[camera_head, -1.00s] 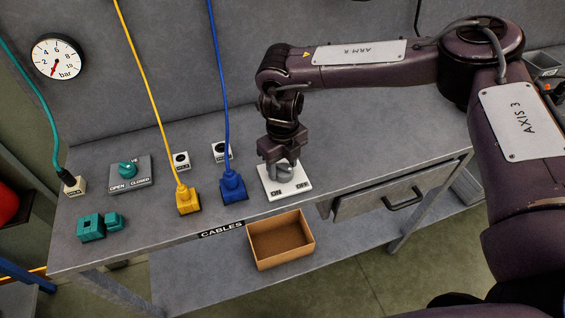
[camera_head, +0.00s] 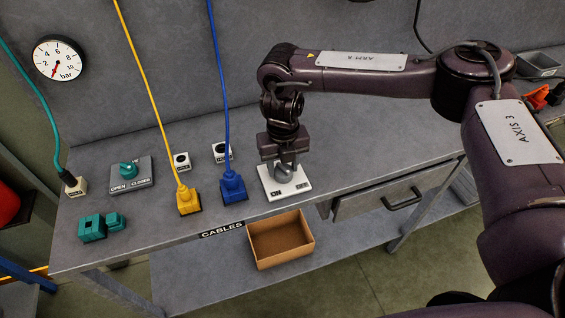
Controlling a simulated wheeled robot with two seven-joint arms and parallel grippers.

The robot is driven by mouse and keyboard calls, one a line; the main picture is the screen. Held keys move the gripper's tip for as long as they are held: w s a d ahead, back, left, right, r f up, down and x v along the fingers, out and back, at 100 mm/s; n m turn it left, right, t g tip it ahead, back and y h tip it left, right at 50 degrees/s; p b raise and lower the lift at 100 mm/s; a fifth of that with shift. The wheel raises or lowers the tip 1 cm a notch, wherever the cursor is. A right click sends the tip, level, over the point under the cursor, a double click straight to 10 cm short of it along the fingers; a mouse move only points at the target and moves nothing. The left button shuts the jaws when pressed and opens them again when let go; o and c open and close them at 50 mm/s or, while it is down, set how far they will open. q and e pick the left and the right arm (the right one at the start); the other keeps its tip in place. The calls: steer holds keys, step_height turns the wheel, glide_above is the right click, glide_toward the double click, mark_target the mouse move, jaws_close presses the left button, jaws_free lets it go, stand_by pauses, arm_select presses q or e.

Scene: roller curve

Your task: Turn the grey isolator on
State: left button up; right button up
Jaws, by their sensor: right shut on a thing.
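The grey isolator (camera_head: 284,173) is a grey knob on a white base plate (camera_head: 290,188) marked ON at the left and OFF at the right. It sits on the grey bench, right of the blue plug. My right gripper (camera_head: 284,165) points down from above and is shut on the knob. The fingers partly hide the knob, so its exact angle is hard to tell. My left gripper is not in view.
A blue plug (camera_head: 233,186) and a yellow plug (camera_head: 188,200) with upright cables stand left of the isolator. A teal valve knob (camera_head: 128,169) is farther left, near teal blocks (camera_head: 92,228). A cardboard box (camera_head: 281,262) is below the bench's front edge (camera_head: 180,247).

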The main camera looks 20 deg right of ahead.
mark_target(284, 166)
steer(key=m, duration=0.3)
steer(key=shift+r+p, duration=0.1)
steer(key=shift+p, duration=0.25)
steer(key=m+p, duration=0.1)
steer(key=m, duration=0.1)
steer(key=shift+d+m, duration=0.1)
steer(key=shift+m, duration=0.3)
steer(key=m+p, duration=0.2)
steer(key=m, duration=0.2)
steer(key=shift+r+p, duration=0.15)
steer(key=shift+p, duration=0.2)
steer(key=shift+m+p, duration=0.95)
steer(key=shift+m, duration=0.85)
steer(key=o, duration=1)
steer(key=shift+s+f, duration=0.1)
steer(key=shift+f, duration=0.1)
steer(key=shift+r, duration=0.1)
step_height(284, 166, up, 8)
steer(key=shift+f+p, duration=0.2)
steer(key=shift+p, duration=0.45)
